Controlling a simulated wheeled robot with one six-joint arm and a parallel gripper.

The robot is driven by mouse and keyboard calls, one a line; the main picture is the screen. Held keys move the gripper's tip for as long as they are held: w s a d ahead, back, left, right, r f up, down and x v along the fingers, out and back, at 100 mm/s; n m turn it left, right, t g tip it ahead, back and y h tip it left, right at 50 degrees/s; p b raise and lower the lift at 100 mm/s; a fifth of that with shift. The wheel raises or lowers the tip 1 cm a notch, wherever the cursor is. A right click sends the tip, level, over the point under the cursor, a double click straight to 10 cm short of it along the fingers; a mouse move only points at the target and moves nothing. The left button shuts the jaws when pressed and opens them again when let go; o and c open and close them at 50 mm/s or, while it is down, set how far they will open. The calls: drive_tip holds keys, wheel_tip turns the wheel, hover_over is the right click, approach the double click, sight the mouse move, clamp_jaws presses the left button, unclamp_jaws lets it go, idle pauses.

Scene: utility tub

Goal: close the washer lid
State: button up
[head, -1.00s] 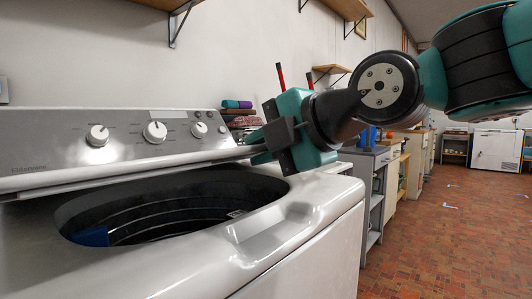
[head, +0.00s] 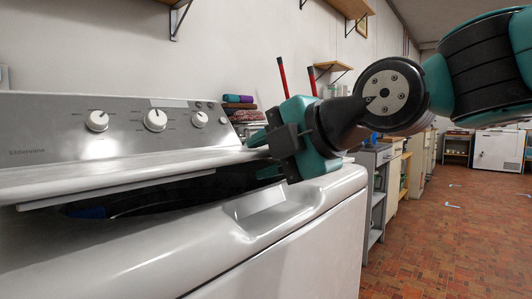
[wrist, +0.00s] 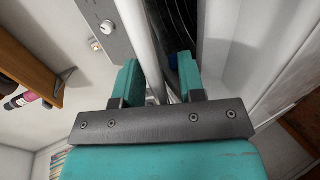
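The white washer (head: 300,215) stands at left in the head view, with a grey knob panel at its back. Its lid (head: 125,190) shows nearly edge-on as a low white slab, tilted over the tub opening (head: 150,200). A dark strip of the tub and something blue show below the lid's edge. My gripper (head: 262,155) is at the lid's right end. In the wrist view the white lid edge (wrist: 147,45) runs between my two separated fingers (wrist: 160,78). The left finger is close to it; a gap shows by the right finger. Whether either finger touches is unclear.
The knob panel (head: 150,125) rises just behind the lid. Folded cloths (head: 240,108) lie beyond the washer's right end. A grey shelf unit (head: 372,170) stands past the washer. Wall shelves hang above. The brick floor (head: 440,240) at right is open.

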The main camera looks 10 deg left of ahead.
drive_tip(key=shift+s+r, duration=0.1)
drive_tip(key=shift+r, duration=0.1)
drive_tip(key=shift+d+r, duration=0.1)
drive_tip(key=shift+d, duration=0.1)
drive_tip(key=p+v, duration=1.6)
drive_tip(key=v, duration=0.1)
drive_tip(key=shift+p, duration=0.4)
drive_tip(key=shift+f, duration=0.25)
